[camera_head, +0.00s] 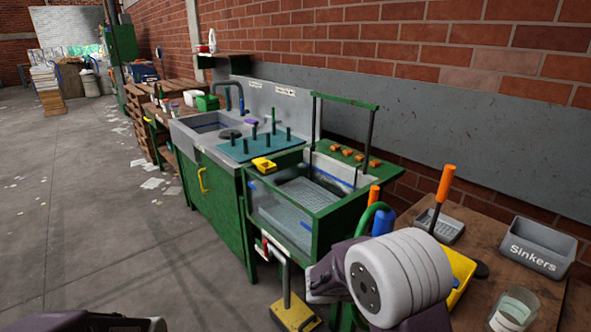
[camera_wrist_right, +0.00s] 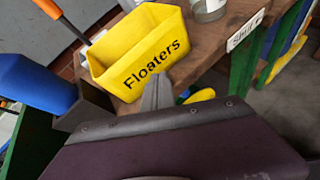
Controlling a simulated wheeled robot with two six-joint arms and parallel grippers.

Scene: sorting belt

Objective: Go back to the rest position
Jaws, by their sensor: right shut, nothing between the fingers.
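My right gripper (camera_wrist_right: 157,88) shows in the right wrist view as narrow grey fingers, shut and empty. Its tips point at the front of the yellow bin marked "Floaters" (camera_wrist_right: 150,62); I cannot tell whether they touch it. In the head view, my right arm (camera_head: 395,280) is at the bottom right, beside the wooden table, and its gripper is hidden. A dark part of my left arm (camera_head: 85,322) shows at the bottom left edge; its gripper is out of the picture.
A green-framed glass tank (camera_head: 318,227) stands by the metal sink (camera_head: 190,128). A grey bin marked "Sinkers" (camera_head: 538,250) and a glass jar (camera_head: 515,308) stand on the wooden table (camera_head: 480,228). Orange-handled tools (camera_head: 446,183) stick up nearby. The floor (camera_head: 110,225) at left is mostly open.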

